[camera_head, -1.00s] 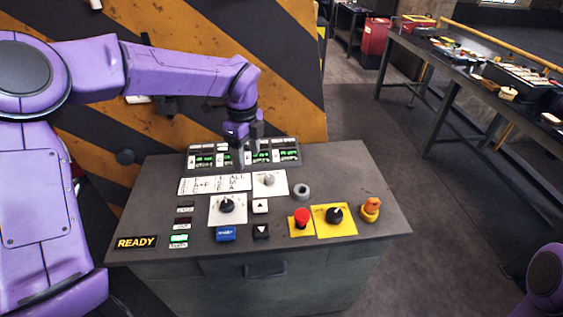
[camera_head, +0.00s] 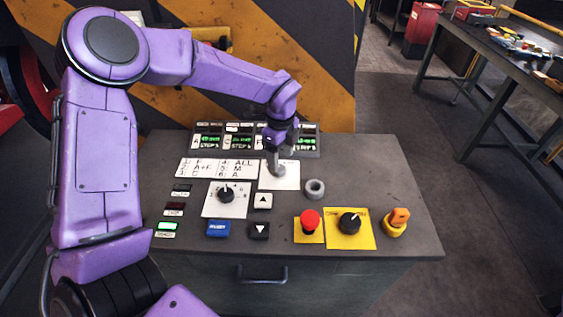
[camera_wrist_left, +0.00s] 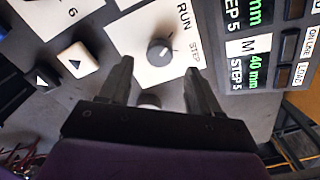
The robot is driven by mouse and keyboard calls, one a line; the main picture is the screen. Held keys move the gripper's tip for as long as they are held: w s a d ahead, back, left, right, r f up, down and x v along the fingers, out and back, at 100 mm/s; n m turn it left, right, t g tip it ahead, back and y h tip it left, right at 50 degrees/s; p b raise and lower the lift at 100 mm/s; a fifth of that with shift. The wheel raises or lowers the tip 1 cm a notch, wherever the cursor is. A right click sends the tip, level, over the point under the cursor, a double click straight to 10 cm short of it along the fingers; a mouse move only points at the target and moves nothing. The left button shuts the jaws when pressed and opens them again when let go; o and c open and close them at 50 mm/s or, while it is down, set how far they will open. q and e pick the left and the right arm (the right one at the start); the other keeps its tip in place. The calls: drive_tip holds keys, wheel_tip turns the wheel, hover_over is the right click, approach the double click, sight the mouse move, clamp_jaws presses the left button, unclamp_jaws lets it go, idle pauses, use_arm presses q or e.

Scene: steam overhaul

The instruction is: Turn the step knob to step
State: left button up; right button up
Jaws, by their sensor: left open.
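The step knob (camera_wrist_left: 160,48) is a small round grey knob on a white plate (camera_wrist_left: 138,24) marked RUN and STEP, in the left wrist view. In the head view its plate (camera_head: 290,182) lies in the middle of the console top, and the gripper hides most of the knob. My left gripper (camera_head: 279,165) is right over this plate, pointing down. In the left wrist view its two fingers (camera_wrist_left: 159,70) are apart, with the knob just past the tips in the gap between them. I cannot tell whether they touch it. My right gripper is out of view.
A grey ring (camera_head: 315,188) stands close right of the plate. Up and down arrow buttons (camera_head: 262,201), a black selector knob (camera_head: 227,195), a red mushroom button (camera_head: 310,221) and an orange key switch (camera_head: 396,222) stand nearer the front. Green displays (camera_head: 240,141) stand behind.

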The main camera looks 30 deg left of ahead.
sight(280, 168)
use_arm(q)
wheel_tip(280, 168, down, 4)
drive_tip(key=shift+f, duration=0.1)
drive_tip(key=c, duration=1)
drive_tip(key=shift+c, duration=0.2)
drive_tip(key=shift+m, duration=0.3)
drive_tip(key=shift+s+m, duration=0.1)
drive_tip(key=shift+m, duration=0.8)
drive_tip(key=m, duration=0.2)
drive_tip(key=shift+m, duration=0.3)
drive_tip(key=m, duration=0.3)
drive_tip(key=shift+m+p, duration=0.3)
drive_tip(key=shift+p, duration=0.1)
drive_tip(key=shift+a+m+p, duration=0.1)
drive_tip(key=shift+m+p, duration=0.25)
drive_tip(key=shift+m, duration=1.25)
